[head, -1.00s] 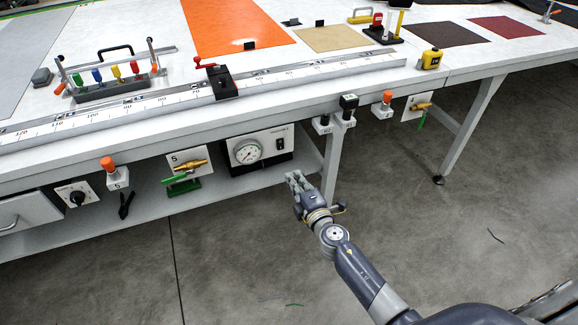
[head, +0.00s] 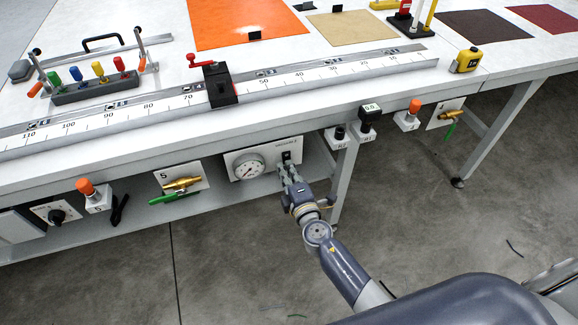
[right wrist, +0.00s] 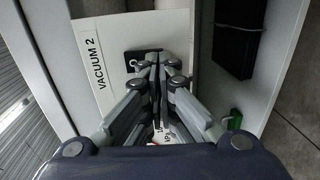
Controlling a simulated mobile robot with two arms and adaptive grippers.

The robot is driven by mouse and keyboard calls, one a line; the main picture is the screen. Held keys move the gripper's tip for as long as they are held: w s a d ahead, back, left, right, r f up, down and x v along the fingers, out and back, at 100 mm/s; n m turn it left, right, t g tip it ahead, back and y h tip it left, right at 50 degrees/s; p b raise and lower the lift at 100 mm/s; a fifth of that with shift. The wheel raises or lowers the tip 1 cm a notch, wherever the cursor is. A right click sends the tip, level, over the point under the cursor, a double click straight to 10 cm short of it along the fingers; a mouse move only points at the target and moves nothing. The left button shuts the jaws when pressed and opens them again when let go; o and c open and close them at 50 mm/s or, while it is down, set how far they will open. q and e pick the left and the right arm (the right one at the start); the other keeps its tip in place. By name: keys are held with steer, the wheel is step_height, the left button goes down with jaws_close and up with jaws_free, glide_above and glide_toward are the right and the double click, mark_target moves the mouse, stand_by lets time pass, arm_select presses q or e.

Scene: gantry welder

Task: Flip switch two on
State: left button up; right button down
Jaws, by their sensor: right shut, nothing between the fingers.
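The white vacuum panel (head: 236,169) hangs under the bench's front edge, with a round gauge (head: 249,165) and a black switch (head: 287,157) at its right. In the right wrist view the panel (right wrist: 100,75) is labelled "VACUUM 2", and part of the dark switch plate (right wrist: 133,59) shows behind the fingertips. My right gripper (head: 287,170) is shut and empty, its tips just below the switch in the head view. In the right wrist view the gripper (right wrist: 157,60) covers most of the switch, so its position and any contact are hidden. My left gripper is not in view.
Left of the panel are a brass valve with green handle (head: 180,187), an orange-topped button (head: 87,187) and a dial (head: 57,215). To the right are small black-topped boxes (head: 368,115) and a bench leg (head: 344,180).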

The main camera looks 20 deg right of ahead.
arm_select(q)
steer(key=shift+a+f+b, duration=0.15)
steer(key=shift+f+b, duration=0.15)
arm_select(e)
steer(key=s+r, duration=0.1)
steer(key=s, duration=1)
steer(key=shift+s+d+r, duration=0.15)
steer(key=shift+s+d, duration=0.05)
steer(key=shift+s, duration=0.1)
stand_by(0.4)
